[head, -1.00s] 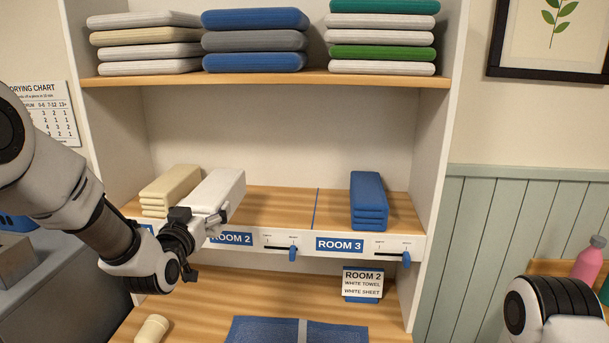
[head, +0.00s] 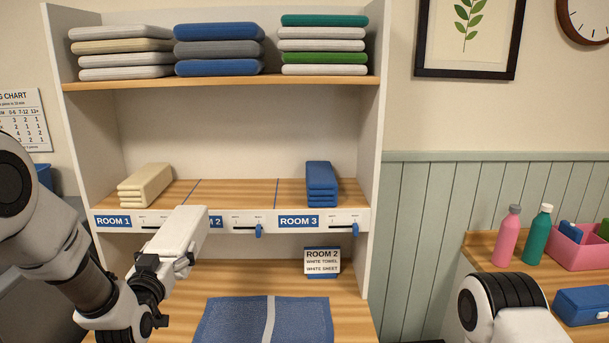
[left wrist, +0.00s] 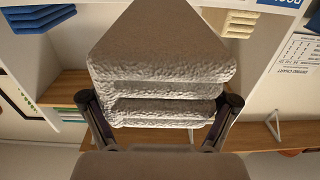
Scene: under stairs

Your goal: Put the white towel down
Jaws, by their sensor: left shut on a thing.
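The folded white towel (head: 180,232) is in my left gripper (head: 170,264), in front of the label strip and partly hiding the Room 2 label. In the left wrist view the towel (left wrist: 160,85) fills the space between the two fingers, which press on its sides. The Room 2 section of the shelf (head: 235,193) is bare. A card (head: 322,262) reading "Room 2, white towel, white sheet" stands on the worktop below. My right arm shows at the lower right, but its gripper is out of view.
A cream towel (head: 145,185) lies in the Room 1 section and a blue towel (head: 321,184) in Room 3. A blue mat (head: 235,322) lies on the worktop (head: 190,290). Folded stacks fill the upper shelf. Bottles (head: 508,236) stand on a side table at right.

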